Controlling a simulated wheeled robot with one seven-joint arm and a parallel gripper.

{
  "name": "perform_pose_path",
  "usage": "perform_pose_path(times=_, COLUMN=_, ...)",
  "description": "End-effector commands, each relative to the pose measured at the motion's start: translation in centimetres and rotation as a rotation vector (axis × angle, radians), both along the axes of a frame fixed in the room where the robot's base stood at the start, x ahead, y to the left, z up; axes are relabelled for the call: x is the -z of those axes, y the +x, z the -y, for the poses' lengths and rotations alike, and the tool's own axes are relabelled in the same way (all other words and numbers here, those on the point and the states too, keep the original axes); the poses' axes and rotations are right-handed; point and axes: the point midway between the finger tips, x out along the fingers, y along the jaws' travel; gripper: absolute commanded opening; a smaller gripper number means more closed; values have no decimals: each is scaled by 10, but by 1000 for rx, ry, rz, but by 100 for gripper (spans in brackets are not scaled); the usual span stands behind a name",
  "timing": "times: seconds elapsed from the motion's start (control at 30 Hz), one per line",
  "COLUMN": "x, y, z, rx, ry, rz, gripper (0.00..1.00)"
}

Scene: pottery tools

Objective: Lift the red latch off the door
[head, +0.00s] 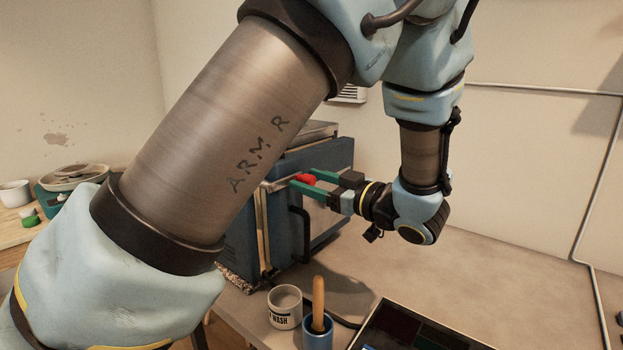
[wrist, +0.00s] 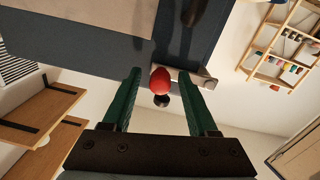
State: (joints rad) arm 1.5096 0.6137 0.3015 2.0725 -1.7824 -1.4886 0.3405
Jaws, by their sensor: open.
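The latch has a red knob (head: 307,179) and sits at the top edge of the blue kiln (head: 335,157), whose front has a black handle (head: 300,236). In the wrist view the red knob (wrist: 160,80) lies between my two green fingers, with a gap on both sides. A pale metal bar (wrist: 206,80) shows beside it, partly behind the right finger. My gripper (head: 306,181) is open, its fingers either side of the knob; it also shows in the wrist view (wrist: 160,73). Whether the fingers touch the knob's far side cannot be told.
A white cup (head: 285,307) and a blue pot (head: 318,333) with a wooden-handled tool stand in front of the kiln. The tabletop (head: 500,270) at right is clear. My arm hides part of the kiln.

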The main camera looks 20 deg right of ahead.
Motion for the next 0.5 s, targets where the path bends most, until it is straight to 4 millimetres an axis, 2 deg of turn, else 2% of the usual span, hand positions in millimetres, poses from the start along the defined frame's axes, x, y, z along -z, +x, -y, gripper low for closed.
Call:
perform_pose_path(times=0.17, x=0, y=0, z=0, rx=0, ry=0, rz=0, gripper=59)
perform_pose_path(times=0.5, x=0, y=0, z=0, rx=0, ry=0, rz=0, gripper=21)
